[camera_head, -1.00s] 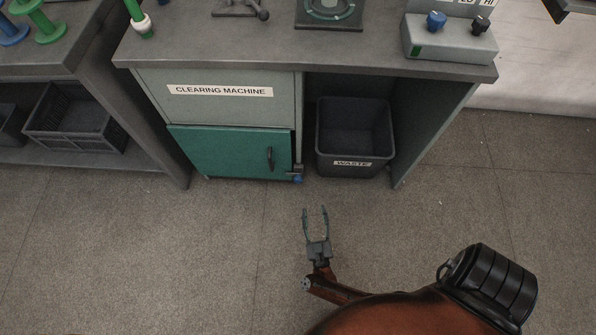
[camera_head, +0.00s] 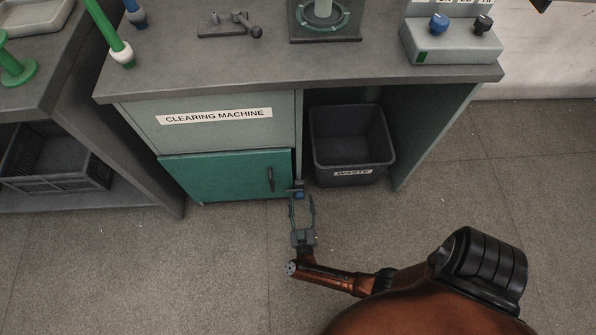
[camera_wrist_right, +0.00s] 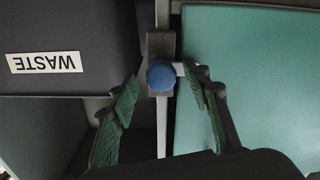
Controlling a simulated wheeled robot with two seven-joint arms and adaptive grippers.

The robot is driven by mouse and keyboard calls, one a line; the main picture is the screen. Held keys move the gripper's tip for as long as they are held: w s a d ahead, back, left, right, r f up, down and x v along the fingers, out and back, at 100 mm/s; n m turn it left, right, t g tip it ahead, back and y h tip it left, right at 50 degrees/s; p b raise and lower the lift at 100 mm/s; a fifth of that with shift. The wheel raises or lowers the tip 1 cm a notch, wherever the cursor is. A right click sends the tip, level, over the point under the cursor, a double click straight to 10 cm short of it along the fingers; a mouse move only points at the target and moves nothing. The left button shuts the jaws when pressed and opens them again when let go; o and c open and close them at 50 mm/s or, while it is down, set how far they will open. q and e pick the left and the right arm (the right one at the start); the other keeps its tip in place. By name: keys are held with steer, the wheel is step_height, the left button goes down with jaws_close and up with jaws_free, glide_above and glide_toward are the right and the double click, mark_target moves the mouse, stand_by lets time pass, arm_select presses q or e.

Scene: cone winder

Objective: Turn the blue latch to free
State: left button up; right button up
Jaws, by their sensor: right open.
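The blue latch (camera_head: 299,194) is at the lower right edge of the green cabinet door (camera_head: 225,174). In the right wrist view the latch's round blue knob (camera_wrist_right: 160,75) sits on a dark plate between the door and the waste bin side. My right gripper (camera_head: 302,198) is open just in front of the latch. In the right wrist view its two green-padded fingers stand either side of the knob, a little short of it, with nothing held. The latch is partly hidden in the head view by the fingers. My left gripper is out of view.
A black waste bin (camera_head: 351,149) stands in the bay right of the door. The dark door handle (camera_head: 270,179) is just left of the latch. The worktop (camera_head: 300,75) overhangs above. The floor in front is clear.

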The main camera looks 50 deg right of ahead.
steer(key=shift+w+d, duration=0.1)
steer(key=shift+w, duration=0.05)
steer(key=shift+c, duration=0.2)
steer(key=c, duration=1.1)
